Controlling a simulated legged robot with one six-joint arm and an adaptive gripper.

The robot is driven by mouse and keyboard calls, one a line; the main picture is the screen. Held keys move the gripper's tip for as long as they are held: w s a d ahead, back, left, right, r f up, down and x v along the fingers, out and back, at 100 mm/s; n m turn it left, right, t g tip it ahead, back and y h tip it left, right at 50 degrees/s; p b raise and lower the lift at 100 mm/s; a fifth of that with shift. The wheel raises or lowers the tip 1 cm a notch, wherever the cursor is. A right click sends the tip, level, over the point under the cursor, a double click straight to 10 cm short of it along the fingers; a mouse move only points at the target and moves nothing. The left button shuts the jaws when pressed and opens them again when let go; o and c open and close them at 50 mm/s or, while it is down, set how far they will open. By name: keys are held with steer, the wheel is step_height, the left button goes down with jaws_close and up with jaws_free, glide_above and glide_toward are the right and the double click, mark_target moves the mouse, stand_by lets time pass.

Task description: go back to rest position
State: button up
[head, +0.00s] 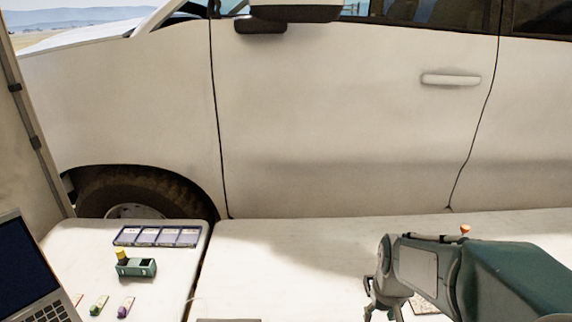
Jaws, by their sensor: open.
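My gripper (376,298) hangs at the lower right over the right-hand white table (290,265), its fingers pointing down and to the left. It is open, and I see nothing held in it. The lower ends of the fingers are near the picture's bottom edge. My arm covers much of the right part of the table. A small patterned piece (422,308) shows partly from under the arm.
A white vehicle (340,120) stands close behind. The right table's middle is clear.

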steer(key=s+a+r+t, duration=0.4)
steer(key=s+a+r, duration=0.1)
steer(key=s+r, duration=0.7)
stand_by(0.9)
